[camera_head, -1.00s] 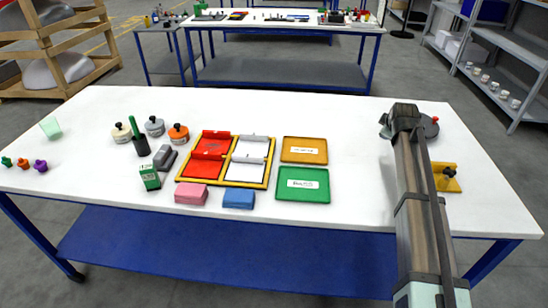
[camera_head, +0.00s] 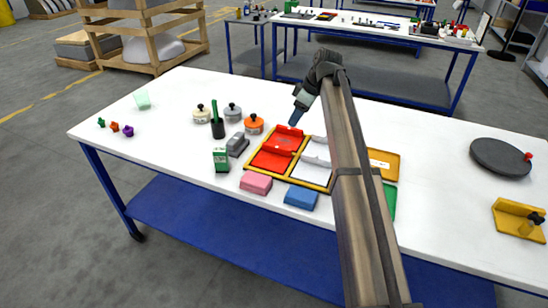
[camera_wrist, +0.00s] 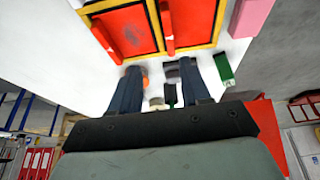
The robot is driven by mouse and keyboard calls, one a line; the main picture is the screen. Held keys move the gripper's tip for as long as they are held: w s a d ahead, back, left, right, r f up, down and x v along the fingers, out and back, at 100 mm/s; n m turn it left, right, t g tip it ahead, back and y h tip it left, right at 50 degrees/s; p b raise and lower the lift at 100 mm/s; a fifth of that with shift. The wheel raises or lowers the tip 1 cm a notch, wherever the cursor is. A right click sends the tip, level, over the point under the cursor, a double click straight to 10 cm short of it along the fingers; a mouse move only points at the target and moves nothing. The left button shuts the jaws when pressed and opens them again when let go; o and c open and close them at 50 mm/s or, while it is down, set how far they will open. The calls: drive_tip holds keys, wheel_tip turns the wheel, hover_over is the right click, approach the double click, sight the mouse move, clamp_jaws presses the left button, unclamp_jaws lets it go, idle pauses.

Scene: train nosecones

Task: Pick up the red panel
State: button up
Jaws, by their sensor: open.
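The red panel (camera_head: 268,162) lies in the left half of a yellow frame (camera_head: 291,181) on the white table, with raised red bars across its middle and at its back edge. It also shows in the wrist view (camera_wrist: 195,18), at the top. My gripper (camera_head: 291,119) is above the table by the back left of the frame, its blue fingers slanting down toward the back red bar. In the wrist view my gripper (camera_wrist: 160,85) has its two dark fingers apart, with nothing held between them. Whether a finger touches the panel cannot be told.
A white panel (camera_head: 315,155) fills the frame's right half, partly behind my arm. An orange-knobbed pot (camera_head: 254,124), a grey block (camera_head: 237,145) and a green box (camera_head: 221,159) stand left. Pink (camera_head: 256,183) and blue (camera_head: 301,197) blocks lie in front.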

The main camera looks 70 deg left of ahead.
drive_tip(key=s, duration=0.1)
hover_over(277, 146)
drive_tip(key=w+d, duration=0.1)
drive_tip(key=w, duration=0.1)
wheel_tip(277, 146, down, 8)
drive_tip(key=shift+d+r, duration=0.1)
drive_tip(key=shift+r, duration=0.15)
drive_tip(key=shift+d+x, duration=0.2)
drive_tip(key=shift+x, duration=1.2)
drive_tip(key=shift+d+x, duration=0.2)
drive_tip(key=shift+x, duration=1.2)
drive_tip(key=shift+s, duration=0.2)
clamp_jaws()
